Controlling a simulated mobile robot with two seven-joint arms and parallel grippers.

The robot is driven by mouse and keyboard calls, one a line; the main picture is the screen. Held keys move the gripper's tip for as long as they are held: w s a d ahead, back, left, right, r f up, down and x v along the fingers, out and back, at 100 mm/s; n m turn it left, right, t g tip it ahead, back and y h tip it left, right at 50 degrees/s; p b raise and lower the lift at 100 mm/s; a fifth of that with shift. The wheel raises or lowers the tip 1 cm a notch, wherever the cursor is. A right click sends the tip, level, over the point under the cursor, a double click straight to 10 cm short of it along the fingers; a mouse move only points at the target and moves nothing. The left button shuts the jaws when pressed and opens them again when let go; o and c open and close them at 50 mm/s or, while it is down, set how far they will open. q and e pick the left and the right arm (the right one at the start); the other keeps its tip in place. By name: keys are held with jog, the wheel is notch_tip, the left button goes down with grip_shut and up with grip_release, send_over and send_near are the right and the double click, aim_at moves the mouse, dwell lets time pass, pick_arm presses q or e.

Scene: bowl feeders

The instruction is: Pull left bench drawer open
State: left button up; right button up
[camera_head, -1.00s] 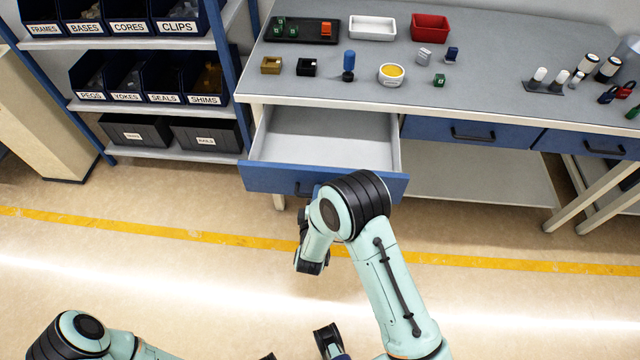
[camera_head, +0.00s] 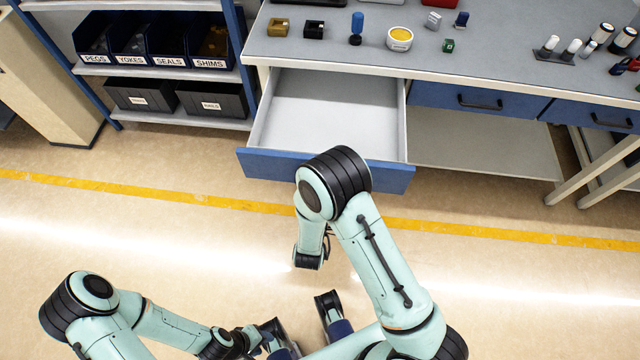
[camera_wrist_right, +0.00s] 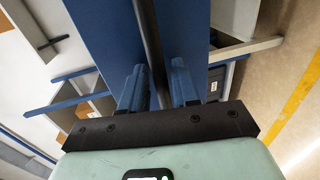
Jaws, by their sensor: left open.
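The left bench drawer (camera_head: 270,164) stands pulled well out under the left of the bench, its pale inside empty. In the head view its front is partly covered by my right arm, which hides the handle and my right gripper. In the right wrist view, my right gripper (camera_wrist_right: 158,88) has its blue fingers close together on either side of a dark handle bar (camera_wrist_right: 150,35) against the blue drawer front; it looks shut on the bar. My left gripper (camera_head: 305,325) is open and empty, low in the head view, apart from the drawer.
The bench top (camera_head: 330,55) holds small parts, a blue-topped post and a white bowl (camera_head: 400,39) with yellow contents. Two other blue drawers (camera_head: 480,99) to the right are shut. A shelf rack with bins (camera_head: 215,97) stands at left. The floor in front is clear.

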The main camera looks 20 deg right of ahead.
jog(key=shift+s, duration=0.1)
jog(key=v, duration=1.3)
jog(key=shift+s, duration=0.1)
notch_tip(320, 180, down, 13)
jog(key=s+d+m+g+y+p, duration=0.25)
jog(key=m+g+y+p, duration=0.2)
jog(key=m+g, duration=0.25)
pick_arm(q)
notch_tip(320, 180, up, 8)
jog(key=w+p, duration=0.2)
jog(key=p, duration=0.1)
jog(key=shift+w, duration=0.2)
pick_arm(e)
jog(key=s+a+f+m+g+y, duration=0.2)
jog(key=s+m+g+y, duration=0.5)
jog(key=s, duration=0.5)
jog(key=shift+s+f+m, duration=0.25)
jog(key=shift+f+m, duration=0.05)
jog(key=shift+m, duration=0.5)
